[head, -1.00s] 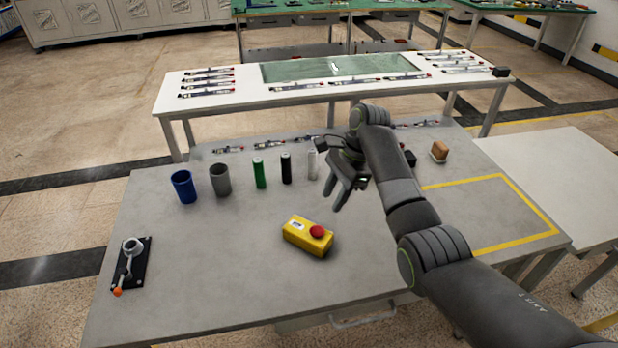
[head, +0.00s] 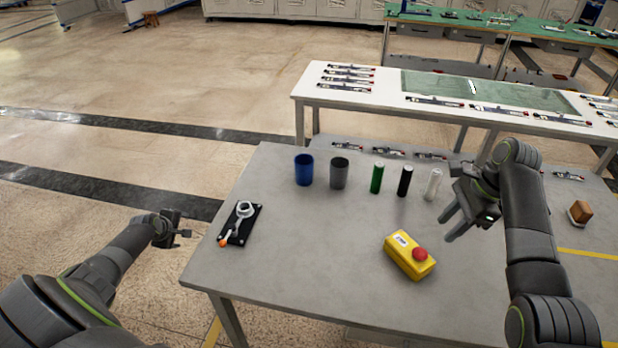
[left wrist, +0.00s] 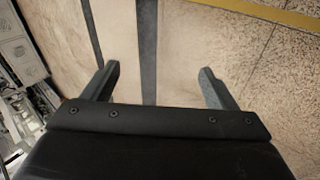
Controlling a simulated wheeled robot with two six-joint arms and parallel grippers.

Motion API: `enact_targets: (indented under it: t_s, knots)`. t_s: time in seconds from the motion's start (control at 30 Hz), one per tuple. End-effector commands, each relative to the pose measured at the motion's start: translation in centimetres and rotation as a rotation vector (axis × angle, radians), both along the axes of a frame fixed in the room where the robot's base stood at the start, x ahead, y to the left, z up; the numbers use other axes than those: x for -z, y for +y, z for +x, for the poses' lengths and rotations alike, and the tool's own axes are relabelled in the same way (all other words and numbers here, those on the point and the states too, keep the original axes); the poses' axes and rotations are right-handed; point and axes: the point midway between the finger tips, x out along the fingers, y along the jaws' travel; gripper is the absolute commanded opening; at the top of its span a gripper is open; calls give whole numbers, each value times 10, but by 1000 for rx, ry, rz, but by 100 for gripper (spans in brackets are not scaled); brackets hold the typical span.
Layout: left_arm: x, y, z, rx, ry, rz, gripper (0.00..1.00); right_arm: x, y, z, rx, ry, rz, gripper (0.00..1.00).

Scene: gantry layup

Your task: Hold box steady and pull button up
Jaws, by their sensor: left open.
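The yellow box (head: 406,256) lies on the grey table, with a white label on top. Its red mushroom button (head: 420,254) is at the right end of its top. My right gripper (head: 452,227) is above the table, up and to the right of the box and apart from it; its fingers look spread and empty. My left gripper (head: 186,233) is off the table's left edge, over the floor and far from the box. In the left wrist view its two fingers (left wrist: 158,85) stand wide apart with only floor between them.
The grey table (head: 310,270) also holds a blue cup (head: 304,170), a grey cup (head: 339,173), green (head: 376,178), black (head: 404,182) and white (head: 433,185) cylinders, and a black plate with a lever (head: 240,222). A wooden block (head: 580,212) is at right. The table's front middle is clear.

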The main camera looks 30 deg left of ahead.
Motion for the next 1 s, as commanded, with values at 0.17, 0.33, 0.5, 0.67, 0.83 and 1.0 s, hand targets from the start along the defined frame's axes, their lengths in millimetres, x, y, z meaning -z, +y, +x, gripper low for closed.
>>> enact_targets:
  t_s: [0.17,0.33,0.5,0.67,0.83,1.0]
  knots:
    - [-61,-25,92,265,-36,199,80,0,0,0,0,0,0,36]
    - [-121,-56,169,558,-22,498,80,0,0,0,0,0,0,36]
    - [-187,-91,234,807,16,812,80,0,0,0,0,0,0,36]
    - [-220,-138,273,1041,104,1026,80,0,0,0,0,0,0,36]
    - [-218,-205,294,1336,218,1133,80,0,0,0,0,0,0,36]
    - [-208,-281,300,1677,310,1190,80,0,0,0,0,0,0,36]
